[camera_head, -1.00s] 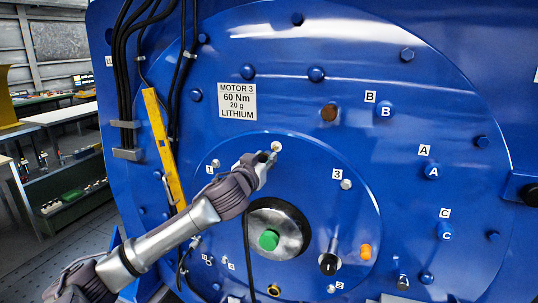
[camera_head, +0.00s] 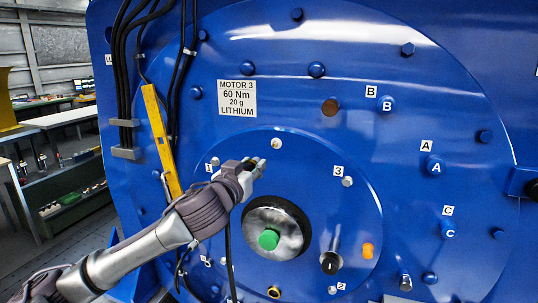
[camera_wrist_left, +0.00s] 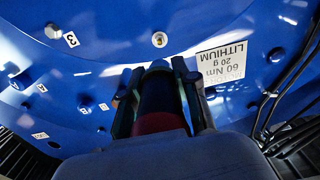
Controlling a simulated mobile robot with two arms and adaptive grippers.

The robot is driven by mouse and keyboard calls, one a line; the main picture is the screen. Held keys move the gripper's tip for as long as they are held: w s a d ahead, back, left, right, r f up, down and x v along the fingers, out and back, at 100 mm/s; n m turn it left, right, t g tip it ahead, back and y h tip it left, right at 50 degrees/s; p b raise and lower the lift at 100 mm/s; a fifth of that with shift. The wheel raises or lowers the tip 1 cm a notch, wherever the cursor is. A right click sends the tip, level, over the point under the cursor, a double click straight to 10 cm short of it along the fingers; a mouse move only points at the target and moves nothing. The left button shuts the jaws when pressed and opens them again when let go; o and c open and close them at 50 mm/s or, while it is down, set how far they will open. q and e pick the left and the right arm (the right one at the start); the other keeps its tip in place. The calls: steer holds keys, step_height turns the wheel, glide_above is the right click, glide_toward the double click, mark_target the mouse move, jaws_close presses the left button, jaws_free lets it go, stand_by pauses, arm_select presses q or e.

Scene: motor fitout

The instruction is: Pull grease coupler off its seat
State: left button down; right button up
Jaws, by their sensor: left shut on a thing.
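My left gripper (camera_head: 259,168) is in front of the blue motor face, below and left of a small light metal fitting (camera_head: 276,144). In the left wrist view the gripper (camera_wrist_left: 158,88) is shut on a dark cylinder with a bluish tip and a red band, the grease coupler (camera_wrist_left: 160,100). The fitting (camera_wrist_left: 159,40) shows bare in that view, apart from the coupler's tip. In the head view the coupler is mostly hidden by the fingers. A black hose (camera_head: 232,255) hangs below the gripper. My right gripper is not in view.
The shaft hub with a green centre (camera_head: 269,240) is just below the gripper. A black-knobbed handle (camera_head: 329,262) and an orange cap (camera_head: 368,251) sit to its right. A yellow bar (camera_head: 163,140) and black cables stand left. Free room lies in front of the motor face.

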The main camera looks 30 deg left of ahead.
arm_select(q)
steer(key=b+v, duration=1.2)
steer(key=v, duration=0.2)
stand_by(0.4)
stand_by(0.5)
